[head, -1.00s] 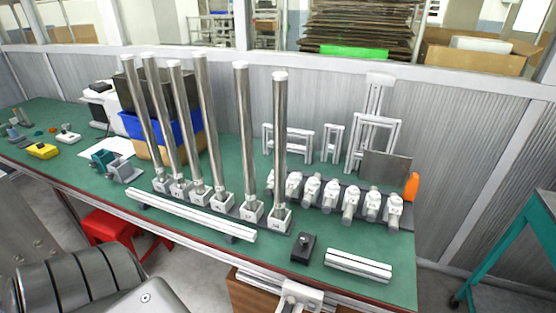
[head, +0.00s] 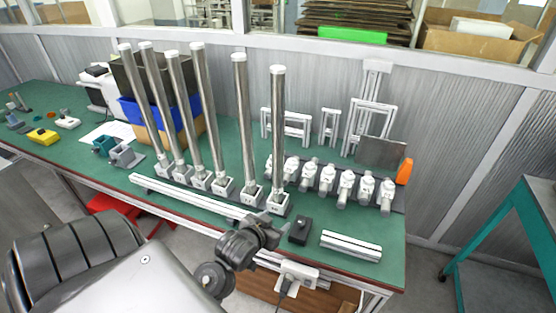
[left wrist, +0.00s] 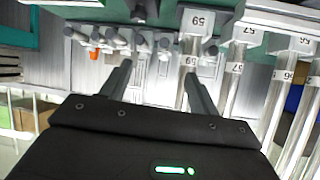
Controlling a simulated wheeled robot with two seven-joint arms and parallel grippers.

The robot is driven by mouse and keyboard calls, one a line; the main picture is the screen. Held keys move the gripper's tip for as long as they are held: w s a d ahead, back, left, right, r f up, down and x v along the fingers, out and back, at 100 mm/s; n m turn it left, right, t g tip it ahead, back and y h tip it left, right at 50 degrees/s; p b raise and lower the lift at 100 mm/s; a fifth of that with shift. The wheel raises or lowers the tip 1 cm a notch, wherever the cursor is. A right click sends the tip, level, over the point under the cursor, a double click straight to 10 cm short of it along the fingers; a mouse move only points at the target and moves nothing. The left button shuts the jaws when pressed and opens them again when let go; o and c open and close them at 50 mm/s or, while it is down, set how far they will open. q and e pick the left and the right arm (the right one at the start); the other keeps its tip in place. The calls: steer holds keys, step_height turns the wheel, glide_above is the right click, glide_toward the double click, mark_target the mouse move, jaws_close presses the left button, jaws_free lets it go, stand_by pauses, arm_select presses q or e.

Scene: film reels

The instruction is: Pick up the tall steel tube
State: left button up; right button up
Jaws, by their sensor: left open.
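Several tall steel tubes stand upright in a row in white numbered bases on the green bench. The rightmost tube (head: 278,125) has a white cap and stands in a white base (head: 278,204). My left gripper (head: 268,228) is at the bench's front edge, just in front of that base, apart from the tubes. In the left wrist view, which is upside down, my left gripper (left wrist: 156,70) is open and empty. A tube base marked 59 (left wrist: 196,20) shows there, beyond the right-hand finger. That finger partly covers the tube. My right gripper is out of view.
A white rail (head: 190,197) lies in front of the tubes. A black block (head: 299,230) and short white profiles (head: 351,245) lie right of my gripper. White clamp-like parts (head: 346,182) stand behind. Blue and brown bins (head: 180,117) stand behind the left tubes.

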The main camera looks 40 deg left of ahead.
mark_target(275, 161)
arm_select(q)
steer(key=shift+w+a+r+n+t+y+p, duration=0.2)
steer(key=shift+w+a+r+n+t+y, duration=0.45)
steer(key=shift+w+a+r, duration=1.15)
steer(key=shift+w+a+r+n+t+y+p, duration=0.2)
steer(key=shift+w+a+r+t+y, duration=0.3)
steer(key=shift+w+a+r+t, duration=0.85)
steer(key=shift+w+a+r+n+t+y+p, duration=0.25)
steer(key=shift+w+a+r+n+t+y, duration=0.25)
steer(key=shift+w+a+r, duration=1.65)
steer(key=shift+w+d+f, duration=0.2)
steer(key=shift+w+f, duration=0.35)
steer(key=shift+f, duration=0.05)
steer(key=p+x, duration=0.2)
steer(key=x, duration=0.2)
steer(key=shift+w+d+f, duration=0.1)
steer(key=shift+w, duration=0.4)
steer(key=shift+c, duration=0.3)
